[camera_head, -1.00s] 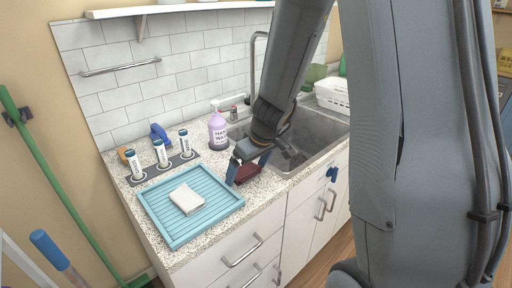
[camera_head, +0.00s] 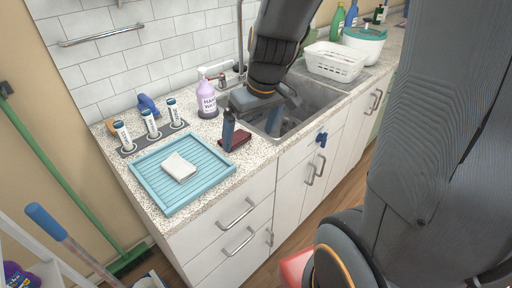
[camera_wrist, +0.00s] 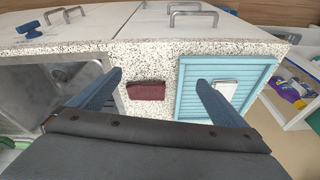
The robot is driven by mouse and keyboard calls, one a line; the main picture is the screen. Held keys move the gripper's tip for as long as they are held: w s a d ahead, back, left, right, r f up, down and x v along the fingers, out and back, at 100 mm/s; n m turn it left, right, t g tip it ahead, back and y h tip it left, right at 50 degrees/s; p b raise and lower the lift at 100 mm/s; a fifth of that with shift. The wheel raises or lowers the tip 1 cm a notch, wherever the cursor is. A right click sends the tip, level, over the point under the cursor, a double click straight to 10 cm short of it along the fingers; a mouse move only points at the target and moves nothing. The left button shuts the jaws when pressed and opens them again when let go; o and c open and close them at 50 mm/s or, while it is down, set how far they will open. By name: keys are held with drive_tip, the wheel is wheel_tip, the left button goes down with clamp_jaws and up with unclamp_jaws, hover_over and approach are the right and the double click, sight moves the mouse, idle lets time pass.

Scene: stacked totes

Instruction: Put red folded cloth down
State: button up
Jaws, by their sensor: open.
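The red folded cloth (camera_head: 236,141) lies flat on the speckled counter between the blue tray and the sink, near the front edge. It also shows in the wrist view (camera_wrist: 147,90), on the counter and between my fingers in the picture, apart from both. My gripper (camera_wrist: 160,92) is open and empty. In the head view my gripper (camera_head: 237,128) is above and behind the cloth, with one blue finger in front of part of it.
The blue ribbed tray (camera_head: 214,178) holds a white folded cloth (camera_head: 179,167). A hand wash bottle (camera_head: 207,99) stands behind. The sink (camera_head: 312,97) is right of the cloth, with a white basket (camera_head: 335,62) beyond. Labelled white containers (camera_head: 149,122) stand behind the tray.

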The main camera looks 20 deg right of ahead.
drive_tip(key=s+f+m+g+h, duration=0.1)
drive_tip(key=s+f+m, duration=0.1)
drive_tip(key=s, duration=0.6)
drive_tip(key=shift+a+f+m, duration=0.3)
drive_tip(key=shift+a+f, duration=0.1)
drive_tip(key=shift+f, duration=0.25)
